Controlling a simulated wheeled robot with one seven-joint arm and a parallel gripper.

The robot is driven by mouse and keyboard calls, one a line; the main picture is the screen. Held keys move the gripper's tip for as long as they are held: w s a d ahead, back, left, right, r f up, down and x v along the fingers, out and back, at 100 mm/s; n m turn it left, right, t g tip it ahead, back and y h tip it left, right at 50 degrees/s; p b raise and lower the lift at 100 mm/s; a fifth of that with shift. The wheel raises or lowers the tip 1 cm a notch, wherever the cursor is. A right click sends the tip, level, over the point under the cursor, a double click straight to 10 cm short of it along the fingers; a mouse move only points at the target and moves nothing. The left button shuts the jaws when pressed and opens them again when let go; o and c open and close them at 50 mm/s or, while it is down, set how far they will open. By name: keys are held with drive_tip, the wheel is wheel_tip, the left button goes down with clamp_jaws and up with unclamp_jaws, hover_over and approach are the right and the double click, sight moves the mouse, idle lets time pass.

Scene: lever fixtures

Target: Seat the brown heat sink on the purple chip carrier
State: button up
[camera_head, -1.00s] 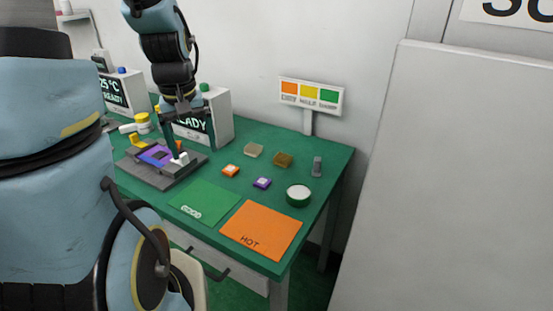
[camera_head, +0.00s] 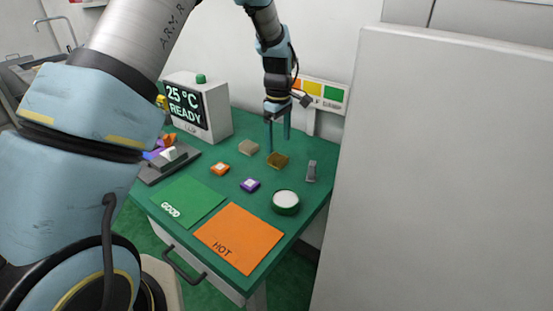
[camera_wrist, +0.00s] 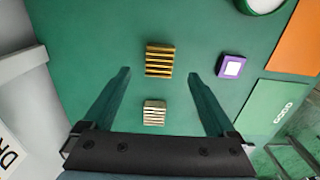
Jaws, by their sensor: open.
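The brown heat sink (camera_head: 278,161) lies on the green table top, its gold-brown fins facing up in the wrist view (camera_wrist: 159,60). The purple chip carrier (camera_head: 250,185), a small purple square with a white centre, lies apart from it; it also shows in the wrist view (camera_wrist: 232,67). My gripper (camera_head: 279,145) is open and empty, pointing down above the brown heat sink. In the wrist view the heat sink lies between and slightly beyond the fingertips (camera_wrist: 158,74). The remaining height over it is hard to tell.
A beige heat sink (camera_head: 249,147), an orange square (camera_head: 220,168), a grey upright piece (camera_head: 312,171) and a round green-rimmed container (camera_head: 286,202) stand nearby. A grey fixture (camera_head: 168,170) with purple parts is partly hidden by my arm. GOOD (camera_head: 186,203) and HOT (camera_head: 238,238) mats lie in front.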

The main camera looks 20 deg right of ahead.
sight(278, 157)
drive_tip(key=shift+w+f+p, duration=0.1)
drive_tip(key=shift+f+p, duration=1.2)
drive_tip(key=shift+f, duration=1.85)
clamp_jaws()
